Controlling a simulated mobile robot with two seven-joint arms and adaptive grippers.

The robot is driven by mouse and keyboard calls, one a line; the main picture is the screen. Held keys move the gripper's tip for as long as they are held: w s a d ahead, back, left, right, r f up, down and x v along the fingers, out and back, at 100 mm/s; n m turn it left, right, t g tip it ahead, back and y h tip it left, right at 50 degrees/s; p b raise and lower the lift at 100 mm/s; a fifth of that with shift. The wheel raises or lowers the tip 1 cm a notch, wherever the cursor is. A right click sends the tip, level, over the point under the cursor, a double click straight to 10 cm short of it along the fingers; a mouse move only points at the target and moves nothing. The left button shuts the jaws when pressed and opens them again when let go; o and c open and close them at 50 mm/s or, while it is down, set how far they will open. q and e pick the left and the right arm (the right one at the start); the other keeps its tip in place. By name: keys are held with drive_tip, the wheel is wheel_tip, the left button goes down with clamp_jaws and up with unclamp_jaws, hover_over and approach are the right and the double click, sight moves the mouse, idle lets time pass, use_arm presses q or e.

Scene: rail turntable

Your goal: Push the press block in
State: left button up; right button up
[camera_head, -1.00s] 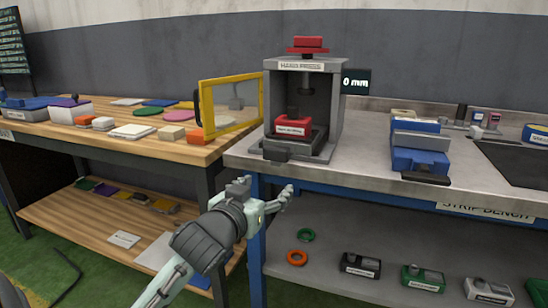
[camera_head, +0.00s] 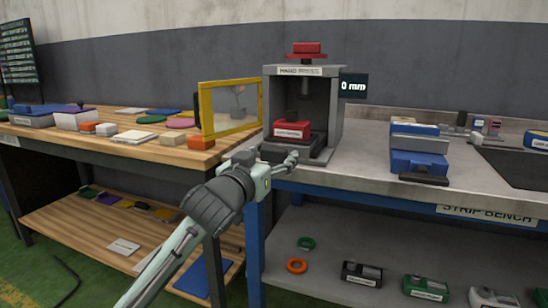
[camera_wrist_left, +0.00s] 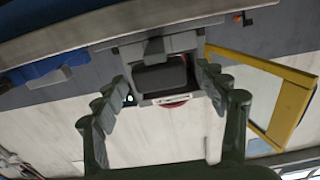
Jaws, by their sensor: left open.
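The hand press (camera_head: 336,110) is a grey frame on the bench with a red top and an open yellow-framed door (camera_head: 207,107) on its left side. The red labelled press block (camera_head: 291,130) sits low in the press opening, on a dark grey sliding base. My left gripper (camera_head: 286,163) is just in front of this base, a little below the red block. In the left wrist view the open fingers (camera_wrist_left: 162,88) stand either side of the grey base front (camera_wrist_left: 160,77), with a bit of red (camera_wrist_left: 173,104) beyond. Whether they touch cannot be told. My right gripper is not in view.
A blue-and-grey vise-like device (camera_head: 419,160) stands on the bench to the right. A display reading 0 mm (camera_head: 354,86) is beside the press. The wooden table (camera_head: 172,150) at left holds several coloured pieces. Bare bench top lies between press and blue device.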

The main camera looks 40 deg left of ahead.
use_arm(q)
drive_tip(key=shift+x, duration=0.85)
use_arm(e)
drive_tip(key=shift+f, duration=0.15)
use_arm(q)
drive_tip(key=shift+c, duration=0.2)
